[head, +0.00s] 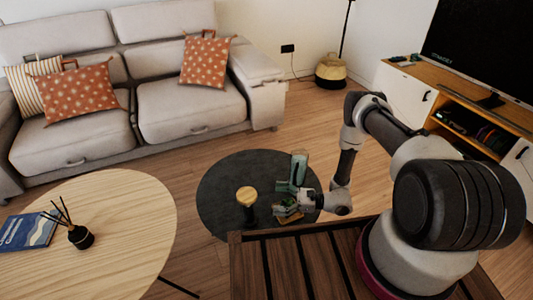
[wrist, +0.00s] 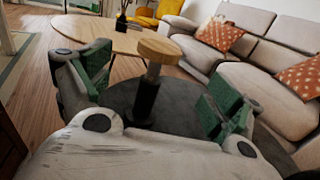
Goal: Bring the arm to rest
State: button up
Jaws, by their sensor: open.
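My gripper (head: 281,198) is open and empty, held low over the dark round table (head: 218,176) in the head view. Its green-padded fingers also show spread apart in the wrist view (wrist: 158,88). A dark cylindrical item with a round wooden top (head: 246,196) stands upright on the dark table, left of the fingertips, with a visible gap in the head view. In the wrist view the wooden-topped item (wrist: 147,98) appears between the two fingers, ahead of them. My arm reaches down from the right, bent at the elbow.
A pale wood table (head: 120,215) holds a blue book (head: 27,231) and a reed diffuser (head: 80,237). A slatted wooden surface (head: 300,262) lies near me. A sofa (head: 190,105) stands behind.

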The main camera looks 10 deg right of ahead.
jog(key=s+d+r+n+g+h, duration=0.25)
jog(key=s+n+g, duration=0.25)
jog(key=s+g, duration=0.5)
jog(key=s+d+r+n+h, duration=0.1)
jog(key=d+r+n+h, duration=0.4)
jog(key=r, duration=0.6)
jog(key=s+d+r+n+h, duration=0.1)
jog(key=d+r+n+h, duration=0.2)
jog(key=d+r, duration=0.55)
jog(key=s+d+r+n+h, duration=0.2)
jog(key=d+r+n+h, duration=0.2)
jog(key=r, duration=0.8)
jog(key=s+d+r+n+t+h, duration=0.1)
jog(key=r+t, duration=0.4)
jog(key=r, duration=0.5)
jog(key=s+d+r+n+t+h, duration=0.2)
jog(key=s+r+t, duration=0.3)
jog(key=r, duration=0.5)
jog(key=shift+s+d+r+n, duration=0.15)
jog(key=shift+s+r+n, duration=0.2)
jog(key=shift+s+n, duration=0.05)
